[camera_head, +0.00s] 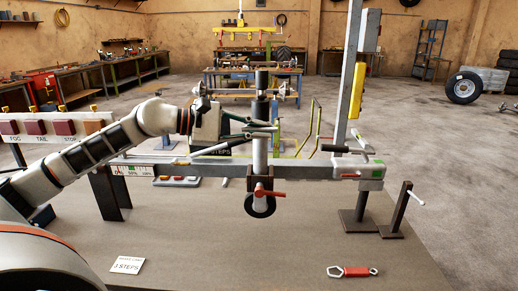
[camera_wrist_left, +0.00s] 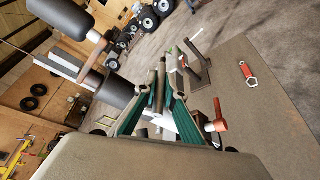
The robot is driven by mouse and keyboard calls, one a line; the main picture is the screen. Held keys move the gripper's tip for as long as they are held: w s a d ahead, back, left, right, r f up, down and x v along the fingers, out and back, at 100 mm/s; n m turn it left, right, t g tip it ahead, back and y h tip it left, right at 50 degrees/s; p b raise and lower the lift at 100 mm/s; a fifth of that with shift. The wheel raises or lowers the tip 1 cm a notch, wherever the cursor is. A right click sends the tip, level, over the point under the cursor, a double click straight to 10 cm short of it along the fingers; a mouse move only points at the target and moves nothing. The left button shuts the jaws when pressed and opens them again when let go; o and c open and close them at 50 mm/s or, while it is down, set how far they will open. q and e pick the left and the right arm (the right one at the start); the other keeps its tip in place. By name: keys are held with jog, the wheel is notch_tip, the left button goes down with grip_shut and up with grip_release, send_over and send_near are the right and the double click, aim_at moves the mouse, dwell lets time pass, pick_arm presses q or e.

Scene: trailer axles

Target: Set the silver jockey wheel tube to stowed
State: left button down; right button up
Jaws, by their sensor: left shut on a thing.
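The silver jockey wheel tube (camera_head: 260,155) stands upright at the trailer beam in the middle of the head view. A red handle (camera_head: 268,192) sticks out at the bracket. My left gripper (camera_head: 262,127) reaches in from the left, its green fingers closed on the tube above the beam. In the left wrist view the fingers (camera_wrist_left: 158,88) converge around the tube. My right gripper is not seen.
The grey trailer beam (camera_head: 220,169) runs across the view to a coupling (camera_head: 370,172). A tall post with a yellow part (camera_head: 357,90) rises at right. A red tool (camera_head: 353,272) and a "3 STEPS" card (camera_head: 126,265) lie on the mat.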

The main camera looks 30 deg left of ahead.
aim_at(260, 118)
pick_arm(q)
notch_tip(260, 118, up, 4)
jog(key=shift+a+f+p, duration=0.15)
jog(key=shift+f+p, duration=0.1)
jog(key=shift+p, duration=0.1)
jog(key=c, duration=2.2)
grip_release()
jog(key=shift+w, duration=0.1)
jog(key=shift+o, duration=0.3)
jog(key=shift+f, duration=0.2)
jog(key=shift+f, duration=0.2)
jog(key=shift+s+a, duration=0.35)
jog(key=shift+s, duration=0.15)
jog(key=v, duration=1)
jog(key=shift+s+a+r, duration=0.2)
jog(key=shift+s+r, duration=0.1)
jog(key=shift+r, duration=0.1)
